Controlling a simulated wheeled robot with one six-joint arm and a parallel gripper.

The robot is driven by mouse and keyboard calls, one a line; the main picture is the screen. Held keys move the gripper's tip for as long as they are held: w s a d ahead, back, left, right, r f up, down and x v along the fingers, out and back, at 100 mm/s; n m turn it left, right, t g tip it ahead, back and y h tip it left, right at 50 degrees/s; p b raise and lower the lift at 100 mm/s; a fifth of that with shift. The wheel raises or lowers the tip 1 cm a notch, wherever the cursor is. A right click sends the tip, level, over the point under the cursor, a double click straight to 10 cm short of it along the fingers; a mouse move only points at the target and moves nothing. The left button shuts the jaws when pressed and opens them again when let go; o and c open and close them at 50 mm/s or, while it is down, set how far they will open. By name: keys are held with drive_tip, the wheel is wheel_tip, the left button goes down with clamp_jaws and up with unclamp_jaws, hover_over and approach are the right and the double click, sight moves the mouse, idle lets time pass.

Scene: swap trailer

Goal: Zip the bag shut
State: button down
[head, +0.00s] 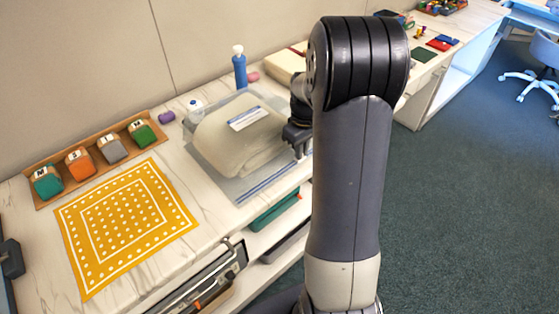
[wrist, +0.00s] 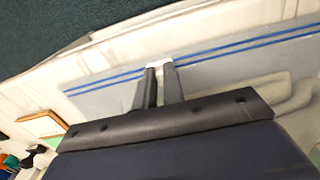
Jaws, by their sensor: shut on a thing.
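The bag (head: 217,181) is a clear, flat pouch lying on the counter, with a folded beige cloth (head: 225,150) inside and a white label on top. Two blue zip lines (head: 264,184) run along its front edge; they also cross the wrist view (wrist: 230,52). My gripper (head: 299,149) is at the right end of the zip in the head view, partly hidden behind my arm. In the wrist view my gripper (wrist: 159,70) is shut on a small white slider (wrist: 157,66) on the blue lines. How far the zip is joined is too small to tell.
A yellow dotted cloth (head: 125,225) and a wooden tray (head: 38,201) of rolled cloths lie to the left. A blue bottle (head: 240,72), a small clear bottle (head: 196,110) and a purple roll (head: 166,117) stand or lie behind the bag. Open shelves are below the counter's front edge.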

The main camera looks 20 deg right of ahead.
drive_tip(key=w+d, duration=0.1)
drive_tip(key=d, duration=0.3)
drive_tip(key=w+d+p, duration=0.1)
drive_tip(key=d, duration=0.3)
drive_tip(key=w+d+p, duration=0.1)
drive_tip(key=w+d, duration=0.1)
drive_tip(key=d, duration=0.3)
drive_tip(key=shift+w, duration=0.1)
drive_tip(key=c, duration=1.5)
unclamp_jaws()
wheel_tip(320, 180, up, 11)
drive_tip(key=shift+f, duration=0.1)
drive_tip(key=shift+f, duration=0.1)
wheel_tip(320, 180, down, 11)
drive_tip(key=shift+a+r, duration=0.1)
drive_tip(key=shift+a, duration=0.35)
